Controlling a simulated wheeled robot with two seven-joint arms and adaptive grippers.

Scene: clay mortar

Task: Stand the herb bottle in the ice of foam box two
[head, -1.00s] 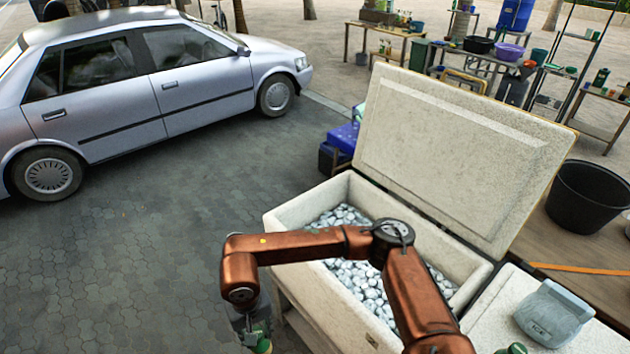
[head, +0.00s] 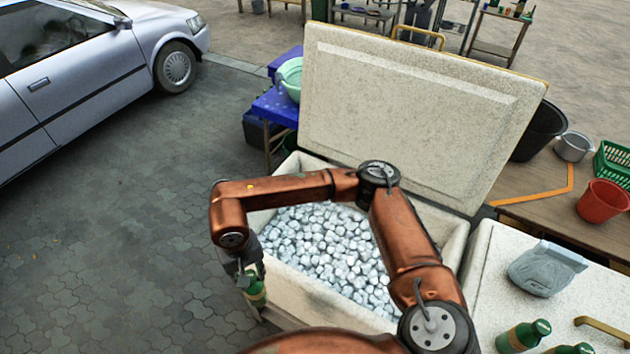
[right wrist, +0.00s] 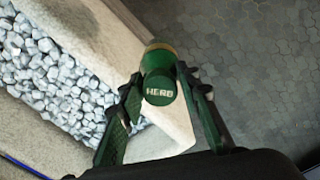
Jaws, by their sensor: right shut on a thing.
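The herb bottle (head: 256,294), green, hangs in my right gripper (head: 247,275) just outside the left wall of an open white foam box (head: 440,222). In the right wrist view the bottle's green end (right wrist: 160,87) reads HERB and lies between the two fingers of my right gripper (right wrist: 162,100). Small pale ice cubes (head: 325,250) fill the box; this ice (right wrist: 45,75) is left of the bottle in the right wrist view. I cannot read a number on the box. My left gripper is not in view.
The raised lid (head: 415,110) stands behind the ice. A closed white box (head: 485,290) at right bears a grey scoop-like item (head: 545,268) and green bottles (head: 523,336). A wooden table (head: 540,190) holds a red bucket (head: 603,201).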

